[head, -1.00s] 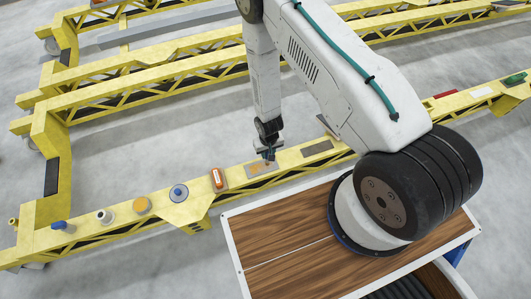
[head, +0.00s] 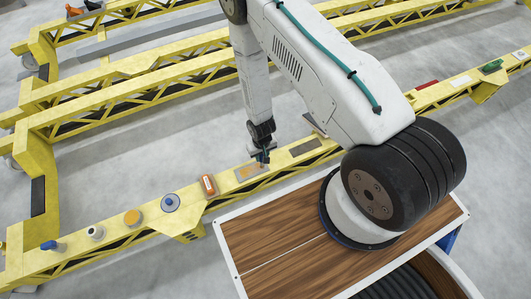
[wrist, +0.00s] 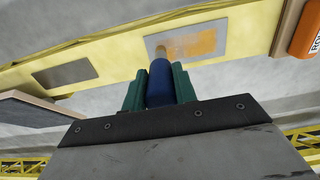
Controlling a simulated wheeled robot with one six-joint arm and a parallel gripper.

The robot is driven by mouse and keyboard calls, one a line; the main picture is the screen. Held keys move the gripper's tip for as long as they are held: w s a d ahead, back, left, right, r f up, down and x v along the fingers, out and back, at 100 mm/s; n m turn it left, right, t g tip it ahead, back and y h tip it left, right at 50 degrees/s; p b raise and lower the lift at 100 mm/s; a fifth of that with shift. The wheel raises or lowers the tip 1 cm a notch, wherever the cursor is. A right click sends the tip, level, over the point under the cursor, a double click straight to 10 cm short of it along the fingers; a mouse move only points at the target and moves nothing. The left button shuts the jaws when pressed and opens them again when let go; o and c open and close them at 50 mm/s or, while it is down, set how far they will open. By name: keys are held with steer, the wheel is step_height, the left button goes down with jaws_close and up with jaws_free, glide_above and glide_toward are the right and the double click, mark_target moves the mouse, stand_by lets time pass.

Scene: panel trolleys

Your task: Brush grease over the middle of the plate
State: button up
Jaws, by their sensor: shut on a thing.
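A grey metal plate (head: 239,179) lies on the yellow beam, with an orange grease patch (head: 248,171) over its middle. In the wrist view the plate (wrist: 222,27) shows the orange patch (wrist: 200,43) as streaky and uneven, with bare grey around it. My gripper (head: 262,155) is over the plate's right part in the head view. Its green fingers (wrist: 158,88) are shut on the blue handle of a brush (wrist: 160,84). The pale brush tip (wrist: 161,52) is at the patch's edge; whether it touches I cannot tell.
A second bare plate (head: 305,147) lies to the right on the beam. An orange labelled object (head: 208,185) stands to the left, then a round blue-topped item (head: 170,202), an orange disc (head: 132,217), a white bottle (head: 95,232) and a blue-capped item (head: 53,245).

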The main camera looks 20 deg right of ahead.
steer(key=shift+a, duration=5.5)
steer(key=shift+d, duration=6.15)
steer(key=shift+r, duration=2.95)
steer(key=shift+r, duration=0.15)
steer(key=shift+r, duration=1.35)
steer(key=shift+w, duration=0.1)
